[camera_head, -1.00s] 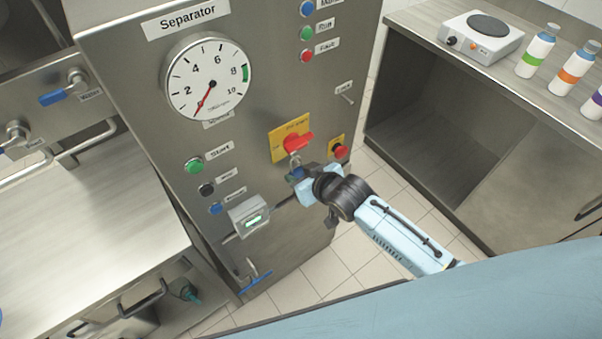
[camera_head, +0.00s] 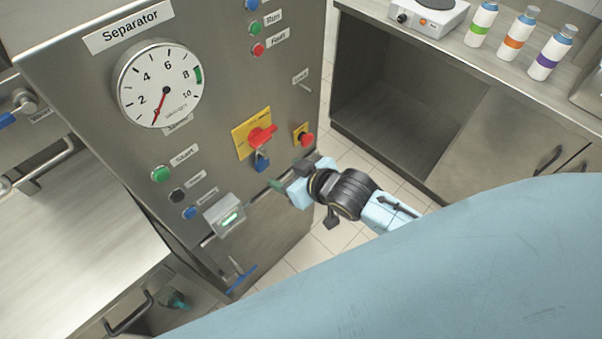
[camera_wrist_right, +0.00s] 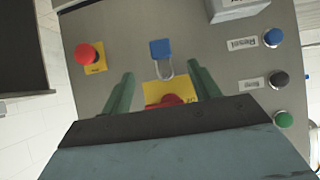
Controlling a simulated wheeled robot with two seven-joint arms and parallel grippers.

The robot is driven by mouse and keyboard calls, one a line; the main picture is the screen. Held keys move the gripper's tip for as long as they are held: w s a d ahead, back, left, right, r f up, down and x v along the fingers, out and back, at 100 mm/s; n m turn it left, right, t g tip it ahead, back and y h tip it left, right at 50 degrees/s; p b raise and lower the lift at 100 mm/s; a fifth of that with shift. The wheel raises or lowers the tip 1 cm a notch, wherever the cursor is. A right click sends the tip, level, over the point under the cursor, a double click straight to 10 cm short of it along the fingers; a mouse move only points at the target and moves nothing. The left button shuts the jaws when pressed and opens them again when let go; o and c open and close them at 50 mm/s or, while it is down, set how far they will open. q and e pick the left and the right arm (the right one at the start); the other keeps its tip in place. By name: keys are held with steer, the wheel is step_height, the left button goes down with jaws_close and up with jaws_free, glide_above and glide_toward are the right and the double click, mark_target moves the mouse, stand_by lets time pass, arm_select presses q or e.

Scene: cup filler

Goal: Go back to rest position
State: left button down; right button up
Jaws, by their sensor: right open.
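My right gripper (camera_head: 277,184) is in front of the separator panel (camera_head: 225,100), below the red rotary switch (camera_head: 261,138) on its yellow plate. In the right wrist view its two green fingers (camera_wrist_right: 158,92) are apart with nothing held between them. A blue padlock (camera_head: 262,161) hangs at the rotary switch; it also shows in the right wrist view (camera_wrist_right: 160,49), beyond the fingertips and apart from them. My left gripper is not in view.
A red emergency button (camera_head: 306,139) sits right of the switch. A steel counter (camera_head: 70,240) stands at left. An open cabinet with bottles (camera_head: 515,42) on top stands at right, with tiled floor between.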

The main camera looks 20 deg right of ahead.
steer(key=v, duration=0.5)
steer(key=shift+w, duration=0.1)
steer(key=s+d+f+g+h+b, duration=0.1)
steer(key=s+d+f+g, duration=0.15)
steer(key=f, duration=0.85)
steer(key=s+d+f+m+g+h+b, duration=0.1)
steer(key=s+d+f+b, duration=0.2)
steer(key=f, duration=0.7)
steer(key=s+d+f+g+h, duration=0.15)
steer(key=s+f, duration=0.25)
steer(key=f, duration=0.7)
steer(key=s+f+g+b, duration=0.1)
steer(key=s+f+g, duration=0.1)
steer(key=s+f, duration=0.6)
steer(key=s+d+f+g+b, duration=0.1)
steer(key=s+f, duration=0.6)
steer(key=s, duration=0.9)
steer(key=shift+f+m+g+b, duration=0.3)
steer(key=shift+f+g+b, duration=0.1)
steer(key=shift+g, duration=0.4)
steer(key=shift+s, duration=0.1)
steer(key=shift+c, duration=0.3)
